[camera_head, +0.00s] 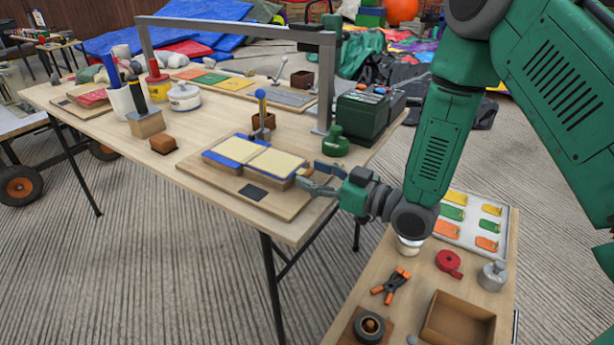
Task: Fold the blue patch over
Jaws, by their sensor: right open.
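The blue patch (237,150) lies on a raised wooden block on a wooden board (216,187) at the front right of the long table. Two cream-yellow panels cover part of it, so blue shows mainly at the left panel, along the edges and near the front right corner. My right gripper (309,176) comes in from the right with its fingers apart. Its fingertips are beside the right end of the block, close to the patch's right edge; I cannot tell whether they touch. I see nothing between the fingers. My left gripper is out of view.
A grey metal frame (328,85) arches over the table. A side table (411,287) holds clamps and an open box.

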